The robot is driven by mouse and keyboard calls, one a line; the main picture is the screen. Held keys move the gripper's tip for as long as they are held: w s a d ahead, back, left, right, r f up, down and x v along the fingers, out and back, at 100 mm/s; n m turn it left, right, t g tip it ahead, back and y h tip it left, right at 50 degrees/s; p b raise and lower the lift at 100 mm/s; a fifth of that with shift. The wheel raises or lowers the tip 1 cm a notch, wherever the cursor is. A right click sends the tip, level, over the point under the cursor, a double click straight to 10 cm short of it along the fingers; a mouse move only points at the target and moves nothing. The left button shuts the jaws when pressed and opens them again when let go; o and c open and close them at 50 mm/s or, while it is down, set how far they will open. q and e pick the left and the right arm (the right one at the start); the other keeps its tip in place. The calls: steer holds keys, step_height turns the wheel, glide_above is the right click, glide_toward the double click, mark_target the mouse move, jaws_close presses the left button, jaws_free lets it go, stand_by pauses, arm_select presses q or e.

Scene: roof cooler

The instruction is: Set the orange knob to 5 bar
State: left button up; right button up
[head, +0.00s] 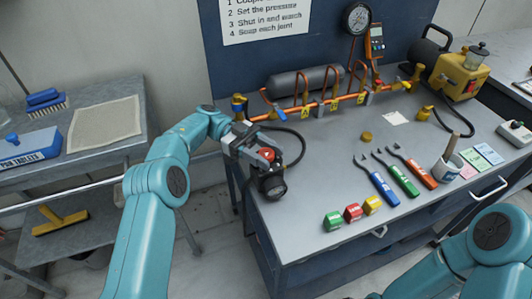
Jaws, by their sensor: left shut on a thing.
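The orange knob (267,154) sits on top of a dark pressure regulator at the left front edge of the workbench. Only part of it shows between the gripper fingers. My left gripper (264,157) is shut on the knob, coming from the upper left. A black round gauge (272,186) is just below the knob; its reading is too small to tell. A black hose (300,150) curves from near the regulator toward the pipe manifold. My right gripper is out of view; only part of that arm shows at the lower right.
The workbench (310,185) holds a copper pipe manifold (330,108), several wrenches (402,173), coloured blocks (352,212), a cup (447,167) and a yellow pump (458,74). A wall gauge (357,18) hangs behind. A side table (100,165) stands left, across a gap.

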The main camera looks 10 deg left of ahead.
mark_target(266, 153)
arm_select(q)
steer(key=o, duration=0.9)
step_height(266, 153, up, 20)
steer(key=p, duration=1.9)
steer(key=shift+o, duration=0.3)
